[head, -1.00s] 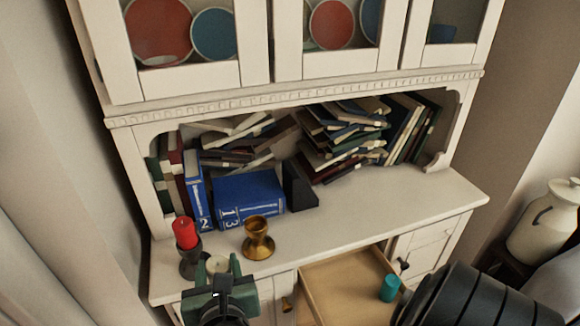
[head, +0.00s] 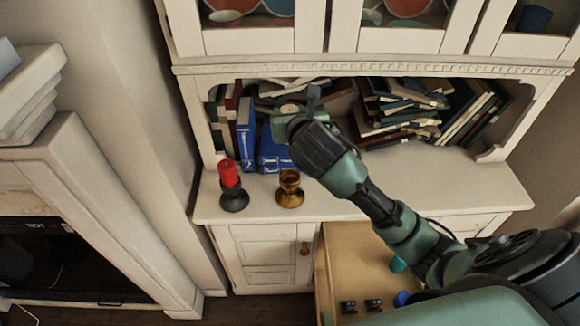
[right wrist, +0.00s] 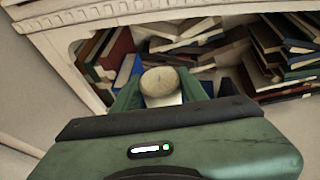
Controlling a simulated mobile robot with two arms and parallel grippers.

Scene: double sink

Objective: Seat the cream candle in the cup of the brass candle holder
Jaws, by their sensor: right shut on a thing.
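The brass candle holder (head: 290,190) stands upright near the front edge of the cabinet's counter, with its cup facing up. My right gripper (head: 290,120) appears above it in the head view, apart from it, in front of the shelf opening. In the right wrist view the cream candle (right wrist: 160,84) sits between the green fingers of the right gripper (right wrist: 160,98), with its round top showing. The gripper is shut on it. In the head view the candle is mostly hidden by the gripper. My left gripper is not in view.
A red candle in a dark holder (head: 231,185) stands just left of the brass holder. Blue books (head: 272,160) stand behind it, and piled books (head: 405,105) fill the shelf. The counter's right part is clear.

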